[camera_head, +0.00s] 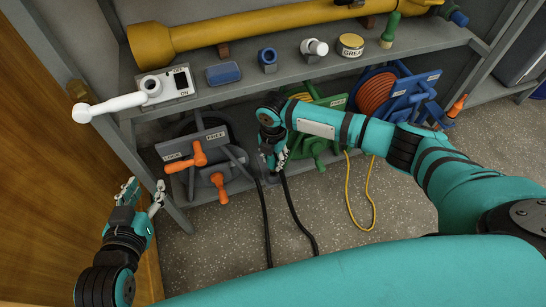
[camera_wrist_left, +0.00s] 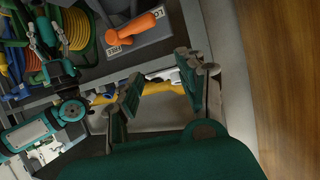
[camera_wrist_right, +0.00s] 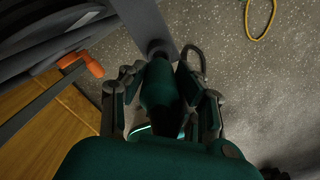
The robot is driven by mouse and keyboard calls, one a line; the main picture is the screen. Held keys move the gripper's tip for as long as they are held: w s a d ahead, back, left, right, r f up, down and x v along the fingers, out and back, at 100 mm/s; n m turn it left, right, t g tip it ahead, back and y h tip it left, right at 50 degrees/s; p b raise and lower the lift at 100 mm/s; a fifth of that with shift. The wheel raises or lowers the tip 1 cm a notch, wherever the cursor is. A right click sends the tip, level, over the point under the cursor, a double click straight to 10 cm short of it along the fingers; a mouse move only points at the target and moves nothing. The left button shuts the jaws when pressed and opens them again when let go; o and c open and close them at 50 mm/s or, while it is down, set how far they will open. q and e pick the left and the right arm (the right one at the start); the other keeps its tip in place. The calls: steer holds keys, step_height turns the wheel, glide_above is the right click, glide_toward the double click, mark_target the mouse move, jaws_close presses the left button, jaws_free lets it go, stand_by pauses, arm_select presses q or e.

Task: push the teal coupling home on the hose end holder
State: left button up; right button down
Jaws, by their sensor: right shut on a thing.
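The teal coupling (camera_wrist_right: 158,88) is between the fingers of my right gripper (camera_wrist_right: 168,86) in the right wrist view. Its far end meets, or nearly meets, a dark round socket on the grey hose end holder (camera_wrist_right: 148,22); I cannot tell whether a gap is left. In the head view my right gripper (camera_head: 273,160) is beside the grey reel, in front of the lower shelf, and largely hides the coupling. My left gripper (camera_head: 140,194) is open and empty at the left, near the shelf post; its spread fingers also show in the left wrist view (camera_wrist_left: 158,86).
A grey reel (camera_head: 200,150) with orange handles stands left of my right gripper. Green (camera_head: 318,125) and blue (camera_head: 405,95) reels stand to its right. Black hoses (camera_head: 295,215) hang down below it. A white lever (camera_head: 110,105) juts out above my left gripper.

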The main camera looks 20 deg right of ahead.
arm_select(q)
steer(key=shift+r, duration=0.1)
arm_select(e)
steer(key=shift+f, duration=0.15)
steer(key=shift+f, duration=0.35)
arm_select(q)
steer(key=shift+w+d+r+t+b, duration=0.15)
steer(key=shift+w+r+t, duration=0.2)
steer(key=shift+r, duration=0.15)
steer(key=shift+w+d+r+t+b, duration=0.1)
steer(key=shift+w+r+t+b, duration=0.1)
steer(key=shift+r+t, duration=0.25)
arm_select(e)
steer(key=shift+f, duration=0.1)
arm_select(q)
steer(key=shift+w+d+r+h, duration=0.1)
steer(key=shift+d+r+h, duration=0.05)
steer(key=shift+r+h, duration=0.2)
arm_select(e)
steer(key=shift+f, duration=0.25)
arm_select(q)
steer(key=shift+w+d+r+t, duration=0.1)
steer(key=shift+r+t, duration=0.3)
arm_select(e)
steer(key=shift+f, duration=0.2)
